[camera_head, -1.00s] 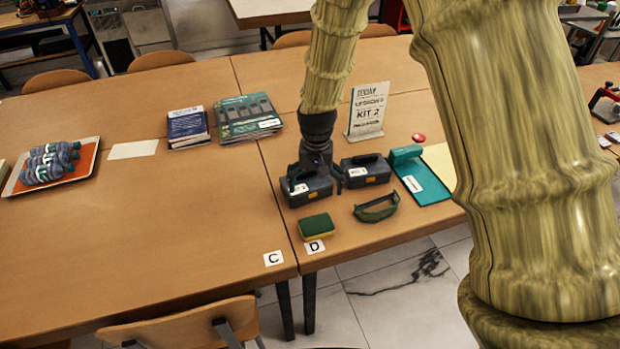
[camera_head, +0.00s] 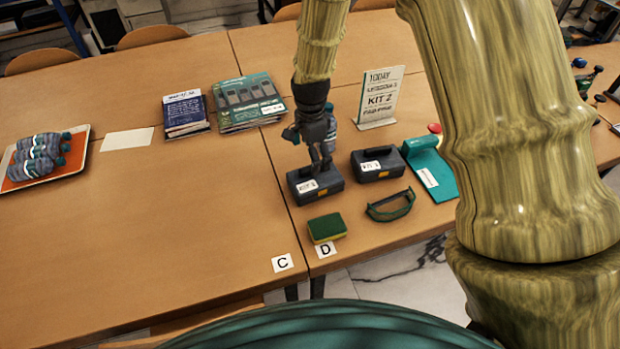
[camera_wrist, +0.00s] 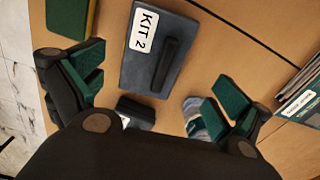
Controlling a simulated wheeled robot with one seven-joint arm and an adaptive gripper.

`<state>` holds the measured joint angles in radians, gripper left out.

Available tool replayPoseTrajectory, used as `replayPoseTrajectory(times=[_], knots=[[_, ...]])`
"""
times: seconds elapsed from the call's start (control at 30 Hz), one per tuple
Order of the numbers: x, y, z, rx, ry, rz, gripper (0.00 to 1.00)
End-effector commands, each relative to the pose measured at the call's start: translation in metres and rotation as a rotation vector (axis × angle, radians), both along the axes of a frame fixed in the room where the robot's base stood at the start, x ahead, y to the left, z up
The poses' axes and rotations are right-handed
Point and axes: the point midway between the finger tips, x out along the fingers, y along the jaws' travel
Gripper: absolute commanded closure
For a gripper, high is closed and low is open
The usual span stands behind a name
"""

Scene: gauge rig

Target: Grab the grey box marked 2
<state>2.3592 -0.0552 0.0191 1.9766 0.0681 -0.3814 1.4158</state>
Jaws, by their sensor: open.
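The grey box marked KIT 2 (camera_wrist: 140,72) lies below my open gripper (camera_wrist: 160,85) in the wrist view, with its dark handle bar and white label facing up. The box is between the two green-tipped fingers as seen from the wrist, and no finger is closed on it. In the head view it appears to be the left grey box (camera_head: 332,187), with my gripper (camera_head: 319,166) over it; its label is too small to read there. Any gap between fingertips and box is hard to judge.
A second grey box (camera_head: 378,163) stands just right. A green-yellow sponge (camera_head: 327,228) and green goggles (camera_head: 390,205) lie in front. A bottle (camera_head: 331,125) stands behind my gripper, and a sign (camera_head: 380,98) farther back. The left table (camera_head: 180,240) is mostly clear.

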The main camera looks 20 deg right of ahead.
Motion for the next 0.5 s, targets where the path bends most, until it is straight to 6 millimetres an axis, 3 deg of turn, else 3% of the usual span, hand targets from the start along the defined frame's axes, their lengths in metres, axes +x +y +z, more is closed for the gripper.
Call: replayPoseTrajectory(times=[0.3, 0.5], knots=[[-0.005, -0.014, -0.035, 0.001, 0.003, -0.018, 0.00], [-0.004, -0.013, -0.044, 0.000, 0.000, -0.016, 0.00]])
